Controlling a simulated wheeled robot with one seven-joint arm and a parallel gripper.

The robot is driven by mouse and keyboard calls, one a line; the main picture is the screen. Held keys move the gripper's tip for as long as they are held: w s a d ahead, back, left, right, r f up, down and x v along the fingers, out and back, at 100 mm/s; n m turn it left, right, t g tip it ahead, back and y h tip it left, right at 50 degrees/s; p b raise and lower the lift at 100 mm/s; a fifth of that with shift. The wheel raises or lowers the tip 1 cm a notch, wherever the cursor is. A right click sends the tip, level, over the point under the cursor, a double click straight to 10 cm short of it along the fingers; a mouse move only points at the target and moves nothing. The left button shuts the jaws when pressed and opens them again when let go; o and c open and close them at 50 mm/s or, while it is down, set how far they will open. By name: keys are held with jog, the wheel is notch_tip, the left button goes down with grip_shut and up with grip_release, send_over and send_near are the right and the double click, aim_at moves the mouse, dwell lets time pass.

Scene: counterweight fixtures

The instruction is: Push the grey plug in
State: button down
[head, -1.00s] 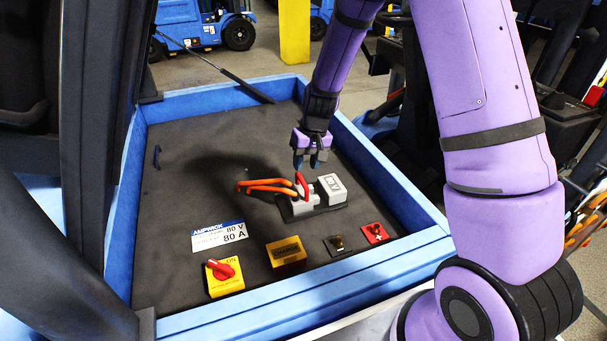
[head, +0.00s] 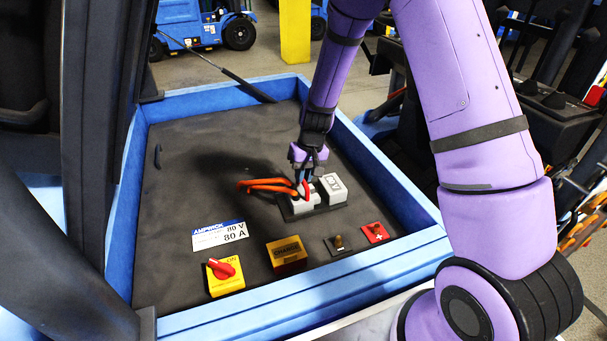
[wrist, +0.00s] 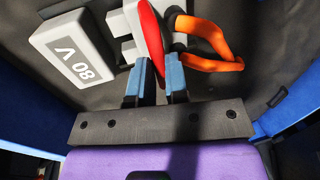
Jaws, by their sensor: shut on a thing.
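The grey plug (head: 303,206) has a red handle (head: 306,189) and orange cables (head: 268,186) on its left. It lies just left of the grey socket block (head: 332,188) on the dark panel. In the wrist view the socket (wrist: 75,55) reads "80 V", and a narrow dark gap with light grey parts shows between it and the plug. My gripper (head: 304,172) comes down from above and is shut on the red handle, which also shows between the fingers in the wrist view (wrist: 150,35). The plug's body is partly hidden behind the handle and fingers.
A blue raised rim (head: 400,185) surrounds the panel. Nearer me are a yellow switch with a red knob (head: 224,268), a yellow block (head: 287,254), a dark terminal (head: 338,244) and a red terminal (head: 375,232).

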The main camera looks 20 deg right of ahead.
jog(key=shift+d, duration=2.4)
jog(key=c, duration=1.1)
grip_release()
jog(key=shift+d, duration=0.15)
jog(key=shift+r, duration=0.1)
jog(key=r, duration=0.3)
jog(key=d+r, duration=0.1)
jog(key=r, duration=0.3)
jog(key=d+r, duration=0.1)
jog(key=r, duration=0.2)
jog(key=shift+r, duration=0.2)
